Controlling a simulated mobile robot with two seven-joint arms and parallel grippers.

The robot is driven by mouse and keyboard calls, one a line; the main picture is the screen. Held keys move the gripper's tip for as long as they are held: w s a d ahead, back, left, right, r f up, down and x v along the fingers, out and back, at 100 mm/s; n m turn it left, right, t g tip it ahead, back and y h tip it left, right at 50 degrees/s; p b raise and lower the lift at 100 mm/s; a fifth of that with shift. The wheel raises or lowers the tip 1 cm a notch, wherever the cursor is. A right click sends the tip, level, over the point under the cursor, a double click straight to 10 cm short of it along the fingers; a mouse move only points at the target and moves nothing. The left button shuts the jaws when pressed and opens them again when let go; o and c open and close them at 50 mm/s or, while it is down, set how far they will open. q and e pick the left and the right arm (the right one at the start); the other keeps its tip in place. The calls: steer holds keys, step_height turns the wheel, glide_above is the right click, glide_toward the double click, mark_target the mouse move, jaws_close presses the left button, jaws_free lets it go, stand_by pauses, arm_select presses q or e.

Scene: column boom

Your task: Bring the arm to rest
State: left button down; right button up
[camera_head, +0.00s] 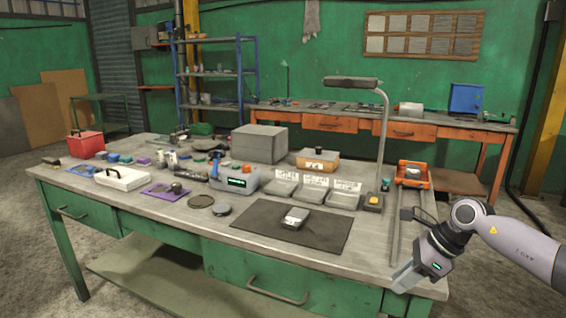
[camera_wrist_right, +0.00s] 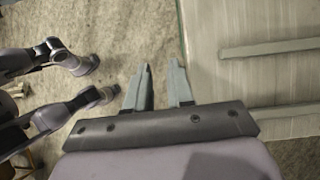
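My right arm comes in from the right in the head view, with its right gripper (camera_head: 405,281) pointing down at the front right corner of the workbench (camera_head: 150,215). In the right wrist view the two fingers of the right gripper (camera_wrist_right: 160,85) stand apart with nothing between them. The fingers show over the floor (camera_wrist_right: 125,40) beside the edge of the bench top (camera_wrist_right: 230,80). My left gripper is not in the head view.
A dark mat (camera_head: 320,236) with a small grey device (camera_head: 295,217) lies near the bench front. Rails (camera_head: 396,232) run along the right end. Floor right of the bench is clear.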

steer(key=s+a+m+t+y+p, duration=0.1)
steer(key=s+a+m+t+y, duration=0.3)
steer(key=a+m, duration=0.55)
steer(key=s+a+m+t+y+p, duration=0.1)
steer(key=s+a+m+t+y, duration=0.4)
steer(key=a, duration=0.8)
steer(key=s+d+f+m+h+p, duration=0.1)
steer(key=s+d+f+m+h, duration=0.5)
steer(key=m, duration=0.9)
steer(key=s+d+f+m+g+h+p, duration=0.1)
steer(key=s+d+f+m+h, duration=0.5)
steer(key=s+f+m, duration=0.5)
steer(key=m, duration=0.5)
steer(key=shift+d+f, duration=0.35)
steer(key=shift+d, duration=0.05)
steer(key=shift+m, duration=0.25)
